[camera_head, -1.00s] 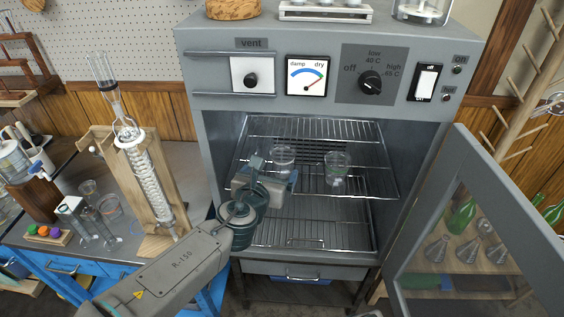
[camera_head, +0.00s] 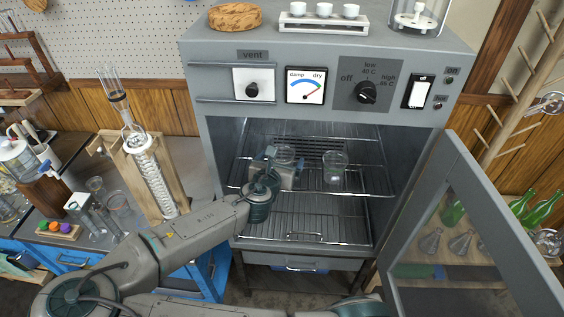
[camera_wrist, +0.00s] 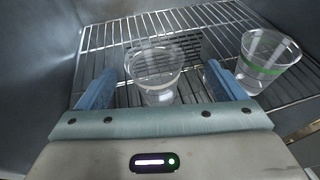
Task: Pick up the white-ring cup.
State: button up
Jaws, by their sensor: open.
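The cup appears between or just beyond the fingertips; contact cannot be told. In the head view my gripper (camera_head: 280,168) is inside the oven's opening.
A green-ring cup (camera_wrist: 268,62) stands on the same rack to the right, also seen in the head view (camera_head: 335,168). The wire rack (camera_head: 365,180) is otherwise clear. The oven door (camera_head: 455,220) hangs open at the right. A glass condenser on a wooden stand (camera_head: 150,170) is at the left.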

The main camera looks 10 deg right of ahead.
aim_at(286, 149)
jog(key=shift+a+p+x, duration=0.15)
jog(key=shift+p+x, duration=0.15)
jog(key=shift+x, duration=1.05)
jog(key=shift+a+p+x, duration=0.15)
jog(key=shift+p+x, duration=0.15)
jog(key=shift+x, duration=1)
jog(key=shift+w+f, duration=0.1)
jog(key=c, duration=1.1)
